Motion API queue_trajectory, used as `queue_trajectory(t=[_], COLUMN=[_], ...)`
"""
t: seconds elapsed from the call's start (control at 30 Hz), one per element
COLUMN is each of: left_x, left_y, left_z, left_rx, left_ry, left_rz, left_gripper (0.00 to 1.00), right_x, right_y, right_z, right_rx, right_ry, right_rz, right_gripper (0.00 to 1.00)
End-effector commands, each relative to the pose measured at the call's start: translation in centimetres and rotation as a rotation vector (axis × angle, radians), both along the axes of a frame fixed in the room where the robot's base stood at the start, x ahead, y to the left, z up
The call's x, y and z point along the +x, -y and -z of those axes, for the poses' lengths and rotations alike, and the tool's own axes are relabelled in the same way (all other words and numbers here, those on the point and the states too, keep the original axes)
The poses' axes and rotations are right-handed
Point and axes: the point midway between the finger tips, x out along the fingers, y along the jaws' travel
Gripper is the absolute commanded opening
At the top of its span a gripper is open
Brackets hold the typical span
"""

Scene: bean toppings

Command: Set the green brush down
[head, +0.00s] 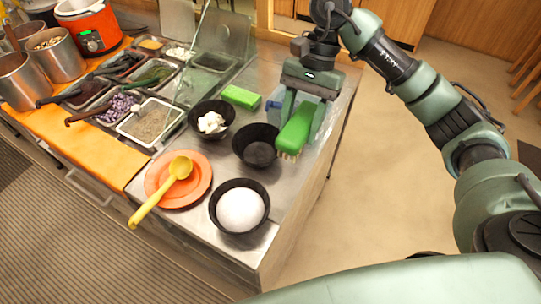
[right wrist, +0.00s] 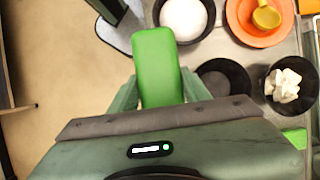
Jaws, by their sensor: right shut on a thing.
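The green brush (head: 296,129) is held in my right gripper (head: 294,108), over the right edge of the steel counter, beside an empty black bowl (head: 256,146). Its pale bristles point down in the head view. In the right wrist view the brush (right wrist: 158,65) sits between the fingers of the gripper (right wrist: 158,92), which is shut on it. I cannot tell whether the brush touches anything below. My left gripper does not show in either view.
A black bowl with white contents (head: 239,207), an orange plate (head: 204,172) with a yellow ladle (head: 158,192), a bowl of white cubes (head: 211,122) and a green sponge (head: 240,97) stand on the counter (head: 185,218). Topping trays (head: 150,121) are further left. Open floor lies right.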

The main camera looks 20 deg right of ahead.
Motion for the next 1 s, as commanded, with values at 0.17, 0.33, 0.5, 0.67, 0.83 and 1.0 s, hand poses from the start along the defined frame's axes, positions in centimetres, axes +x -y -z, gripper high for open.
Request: queue_trajectory(t=[0.17,0.33,0.5,0.67,0.83,1.0], left_x=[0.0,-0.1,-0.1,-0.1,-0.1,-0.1], left_y=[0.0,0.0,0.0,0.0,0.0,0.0], left_z=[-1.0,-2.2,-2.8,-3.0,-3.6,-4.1], left_rx=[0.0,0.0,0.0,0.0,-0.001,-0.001], left_ry=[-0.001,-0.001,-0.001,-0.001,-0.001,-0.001], left_rz=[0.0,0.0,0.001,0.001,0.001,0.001], left_gripper=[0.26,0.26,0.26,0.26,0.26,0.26], right_x=[-0.2,-0.3,-0.2,0.0,-0.2,-0.1], right_y=[0.0,-0.1,0.0,-0.1,-0.1,0.0], right_z=[4.7,9.2,12.4,13.7,15.4,17.7], right_rx=[0.0,0.001,0.0,0.0,0.0,0.0], right_ry=[-0.009,-0.008,-0.004,0.0,-0.003,-0.001], right_rz=[-0.001,-0.002,-0.003,-0.004,-0.003,-0.004], right_gripper=[0.0,0.0,0.0,0.0,0.0,0.0])
